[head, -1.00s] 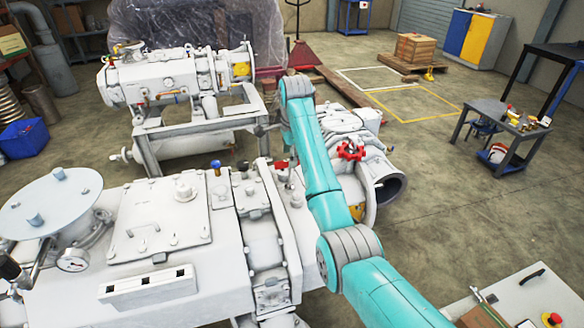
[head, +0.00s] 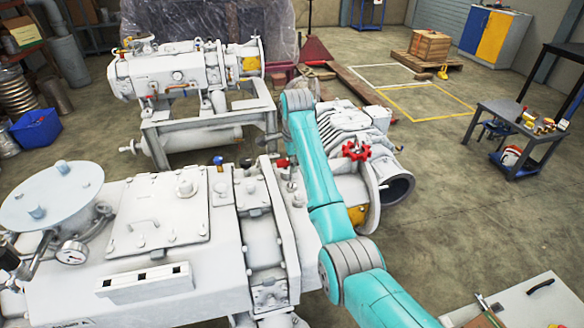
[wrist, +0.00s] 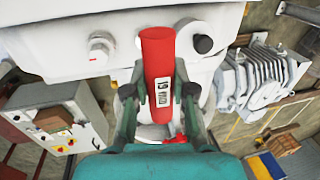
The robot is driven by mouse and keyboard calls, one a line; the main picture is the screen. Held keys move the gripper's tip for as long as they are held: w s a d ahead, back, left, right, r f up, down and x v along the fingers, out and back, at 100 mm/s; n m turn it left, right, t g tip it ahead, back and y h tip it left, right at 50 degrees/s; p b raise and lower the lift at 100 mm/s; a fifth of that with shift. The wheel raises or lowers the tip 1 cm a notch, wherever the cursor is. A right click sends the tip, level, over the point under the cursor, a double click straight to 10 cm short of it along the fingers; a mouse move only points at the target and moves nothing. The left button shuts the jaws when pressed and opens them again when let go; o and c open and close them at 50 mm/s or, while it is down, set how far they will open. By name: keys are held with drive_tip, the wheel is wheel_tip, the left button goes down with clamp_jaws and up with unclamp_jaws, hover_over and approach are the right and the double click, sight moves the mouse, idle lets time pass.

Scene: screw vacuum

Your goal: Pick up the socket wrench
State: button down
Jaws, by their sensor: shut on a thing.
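The socket wrench (wrist: 157,60) appears in the wrist view as a red cylindrical piece with a white label bearing dark marks. My gripper (wrist: 158,108) is shut on it, with one dark green finger on each side. The red piece extends upward in the picture, in front of a white machine. The rest of the wrench cannot be made out. In the head view my turquoise arm reaches over the white machinery, and its end and the wrench are not clearly visible.
A large white pump (head: 150,225) fills the front left, with a pressure gauge (head: 72,252). Another white unit (head: 190,75) stands on a metal frame behind it. A red valve handwheel (head: 356,151) is close to my arm. Open floor (head: 450,210) lies to the right.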

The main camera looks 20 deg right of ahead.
wheel_tip(320, 180, up, 10)
idle(0.6)
idle(2.4)
